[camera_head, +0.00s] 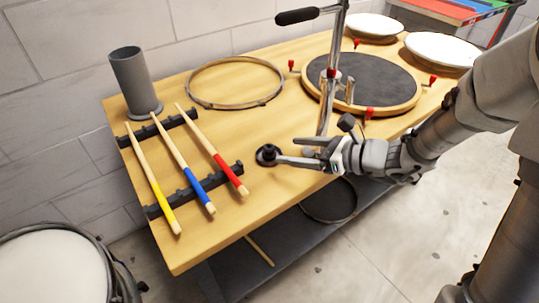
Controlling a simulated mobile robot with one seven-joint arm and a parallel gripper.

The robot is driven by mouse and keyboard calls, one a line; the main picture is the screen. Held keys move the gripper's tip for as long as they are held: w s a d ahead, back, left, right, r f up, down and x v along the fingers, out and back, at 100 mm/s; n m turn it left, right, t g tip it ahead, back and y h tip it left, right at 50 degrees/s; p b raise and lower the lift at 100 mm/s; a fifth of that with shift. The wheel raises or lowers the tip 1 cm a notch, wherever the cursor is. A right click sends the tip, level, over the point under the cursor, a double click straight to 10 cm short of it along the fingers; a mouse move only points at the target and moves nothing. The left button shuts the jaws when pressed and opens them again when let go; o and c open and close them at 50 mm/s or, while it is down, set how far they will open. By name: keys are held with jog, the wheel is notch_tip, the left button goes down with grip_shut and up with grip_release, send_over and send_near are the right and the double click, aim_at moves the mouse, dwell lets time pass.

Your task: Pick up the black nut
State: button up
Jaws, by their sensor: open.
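The black nut (267,154) is a small dark round piece with a raised middle, on the wooden bench top right of the drumsticks. My gripper (287,151) reaches in from the right, low over the bench. Its fingers are apart and point left at the nut. The fingertips are at or just beside the nut's right side; I cannot tell if they touch it. Nothing is held between them.
Drumsticks with yellow (154,181), blue (184,166) and red (212,150) bands lie across black racks (163,128). A grey cylinder (134,82), a metal hoop (236,83) and a dark drum pad (362,80) stand behind. A chrome stand (331,75) rises close behind my gripper.

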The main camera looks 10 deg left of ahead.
aim_at(267, 147)
jog(key=b+x, duration=0.2)
jog(key=x, duration=0.6)
jog(key=shift+w, duration=0.1)
grip_shut()
